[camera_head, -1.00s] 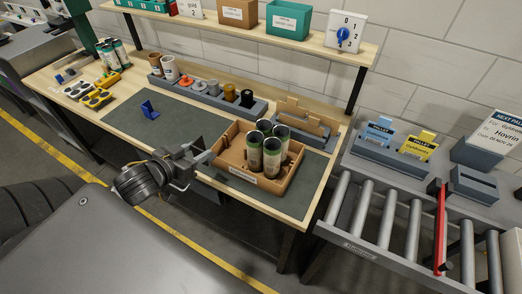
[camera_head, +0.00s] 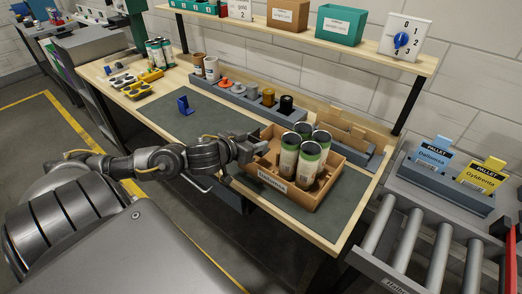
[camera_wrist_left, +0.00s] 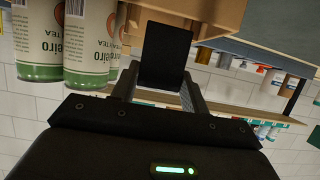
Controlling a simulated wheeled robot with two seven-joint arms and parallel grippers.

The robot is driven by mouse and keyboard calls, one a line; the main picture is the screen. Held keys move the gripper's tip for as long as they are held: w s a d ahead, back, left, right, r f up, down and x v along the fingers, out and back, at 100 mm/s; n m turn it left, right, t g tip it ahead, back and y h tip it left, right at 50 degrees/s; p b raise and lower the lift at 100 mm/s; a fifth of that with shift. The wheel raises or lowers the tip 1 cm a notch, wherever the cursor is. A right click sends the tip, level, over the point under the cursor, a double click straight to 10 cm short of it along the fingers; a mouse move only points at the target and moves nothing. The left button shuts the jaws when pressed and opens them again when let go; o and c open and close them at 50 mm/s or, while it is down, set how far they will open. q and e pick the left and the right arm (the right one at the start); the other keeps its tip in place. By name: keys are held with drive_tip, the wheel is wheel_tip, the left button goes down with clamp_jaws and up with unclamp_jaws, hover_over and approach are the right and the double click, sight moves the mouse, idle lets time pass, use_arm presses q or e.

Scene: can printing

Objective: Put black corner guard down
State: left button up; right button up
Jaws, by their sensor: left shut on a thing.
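My left gripper (camera_head: 262,147) is at the left edge of the cardboard tray (camera_head: 275,183). In the left wrist view my left gripper (camera_wrist_left: 160,90) is shut on a flat black piece, the black corner guard (camera_wrist_left: 165,52). The guard stands out between the fingers, close to the tray's cardboard wall (camera_wrist_left: 205,15). In the head view the guard is too small and hidden to make out. Several green-and-cream cans (camera_head: 310,160) stand upright in the tray; two also show large in the left wrist view (camera_wrist_left: 90,40). I cannot tell whether the guard touches the tray. My right gripper is not in view.
A grey rack (camera_head: 240,97) with coloured pieces runs behind the tray. A blue holder (camera_head: 184,105) stands on the dark mat (camera_head: 205,125), which is otherwise clear on the left. Cardboard pieces (camera_head: 345,130) stand behind the tray. A roller conveyor (camera_head: 405,235) is at the right.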

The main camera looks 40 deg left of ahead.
use_arm(q)
drive_tip(key=shift+w+f, duration=1.15)
drive_tip(key=shift+f, duration=0.1)
drive_tip(key=shift+w+f+b, duration=0.2)
drive_tip(key=shift+f+b, duration=0.1)
drive_tip(key=shift+f, duration=0.7)
drive_tip(key=shift+w+f+b, duration=0.15)
drive_tip(key=shift+f+b, duration=0.15)
drive_tip(key=shift+f, duration=0.7)
drive_tip(key=shift+f, duration=0.1)
drive_tip(key=o, duration=0.7)
